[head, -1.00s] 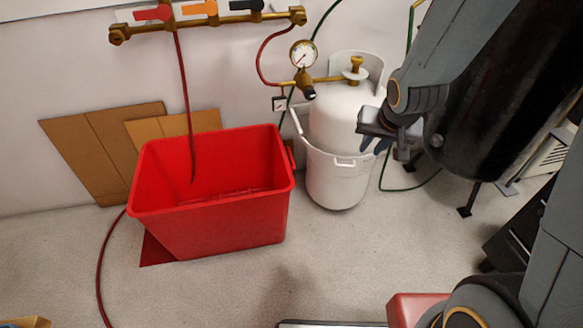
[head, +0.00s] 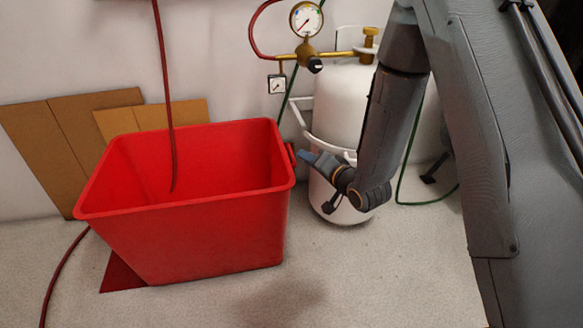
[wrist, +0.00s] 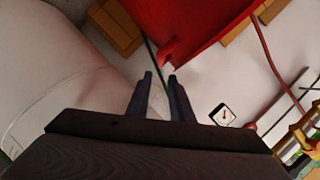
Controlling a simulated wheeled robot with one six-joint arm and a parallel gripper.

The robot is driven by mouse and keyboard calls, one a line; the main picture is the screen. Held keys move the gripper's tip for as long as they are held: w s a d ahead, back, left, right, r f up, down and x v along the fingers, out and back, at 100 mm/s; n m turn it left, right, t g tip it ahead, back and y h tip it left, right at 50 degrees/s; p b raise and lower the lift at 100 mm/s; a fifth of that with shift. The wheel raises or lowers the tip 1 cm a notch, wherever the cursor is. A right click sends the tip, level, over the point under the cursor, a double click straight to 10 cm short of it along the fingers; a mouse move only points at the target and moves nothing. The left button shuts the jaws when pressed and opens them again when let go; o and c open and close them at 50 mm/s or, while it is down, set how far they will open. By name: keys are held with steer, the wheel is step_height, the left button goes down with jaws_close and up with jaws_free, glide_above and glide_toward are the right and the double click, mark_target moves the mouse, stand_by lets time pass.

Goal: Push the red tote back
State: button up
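The red tote (head: 190,235) stands upright on the floor near the wall, with its open top facing up. A small red handle (head: 291,154) sticks out of its right side. A flat dark red patch (head: 124,275) shows on the floor at its front left corner. My gripper (head: 308,158) is just right of the handle, in front of the gas cylinder. In the wrist view, the two fingers of my gripper (wrist: 161,80) are apart with nothing between them. They point at the tote's handle (wrist: 172,53), just beyond their tips. The tote's base is partly hidden.
A white gas cylinder (head: 340,105) in a white holder stands right of the tote, close to my arm. Cardboard sheets (head: 75,135) lean on the wall behind. A dark red hose (head: 161,85) hangs into the tote. The floor in front is clear.

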mark_target(291, 153)
steer(key=shift+t+y, duration=0.3)
steer(key=shift+y, duration=0.2)
steer(key=b+x, duration=0.1)
steer(key=x, duration=0.2)
steer(key=f+b+x, duration=0.1)
steer(key=b+x, duration=0.1)
steer(key=x, duration=0.1)
steer(key=b+x, duration=0.1)
steer(key=x, duration=0.2)
steer(key=shift+s+a+f+b, duration=0.3)
steer(key=shift+a+f+b, duration=0.05)
steer(key=shift+f, duration=0.05)
steer(key=shift+c, duration=0.4)
jaws_close()
